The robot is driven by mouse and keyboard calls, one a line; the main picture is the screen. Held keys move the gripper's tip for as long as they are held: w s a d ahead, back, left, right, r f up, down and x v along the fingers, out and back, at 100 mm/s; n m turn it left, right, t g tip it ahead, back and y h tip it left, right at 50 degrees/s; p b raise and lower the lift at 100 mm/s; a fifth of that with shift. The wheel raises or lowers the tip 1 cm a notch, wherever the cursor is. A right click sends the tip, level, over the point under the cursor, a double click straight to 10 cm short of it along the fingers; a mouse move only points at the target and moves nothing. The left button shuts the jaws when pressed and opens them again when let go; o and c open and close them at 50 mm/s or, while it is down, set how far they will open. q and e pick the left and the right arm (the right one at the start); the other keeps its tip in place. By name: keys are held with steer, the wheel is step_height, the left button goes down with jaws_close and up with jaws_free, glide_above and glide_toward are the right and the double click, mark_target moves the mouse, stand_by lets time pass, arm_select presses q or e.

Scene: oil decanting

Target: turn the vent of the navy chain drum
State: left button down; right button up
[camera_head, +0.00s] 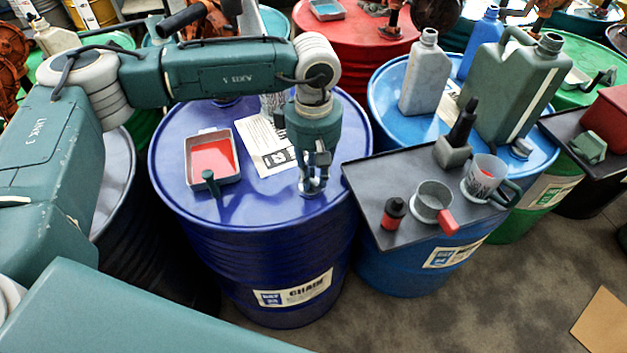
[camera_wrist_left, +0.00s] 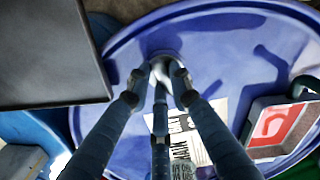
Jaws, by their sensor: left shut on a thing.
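The navy chain drum (camera_head: 250,215) stands upright in the middle of the head view, with a CHAIN label on its front. Its vent (camera_head: 312,188) is a small pale metal fitting on the lid near the right front rim. My left gripper (camera_head: 313,180) points straight down over the vent, its fingers shut on it. In the left wrist view the fingers (camera_wrist_left: 165,78) close around the vent (camera_wrist_left: 165,60), which they partly hide. The vent's turn angle cannot be told. My right gripper is in neither view.
A tray with red liquid (camera_head: 212,158) and a paper sheet (camera_head: 266,145) lie on the drum's lid. Right of it, a dark tray (camera_head: 395,170) holds a funnel, a measuring cup and a small bottle. A blue drum (camera_head: 390,90) with canisters stands behind.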

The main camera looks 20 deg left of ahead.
mark_target(314, 178)
arm_select(q)
steer(key=shift+m+b, duration=0.35)
steer(key=shift+m, duration=0.15)
steer(key=c, duration=1.5)
jaws_free()
steer(key=shift+c, duration=0.2)
step_height(314, 178, up, 12)
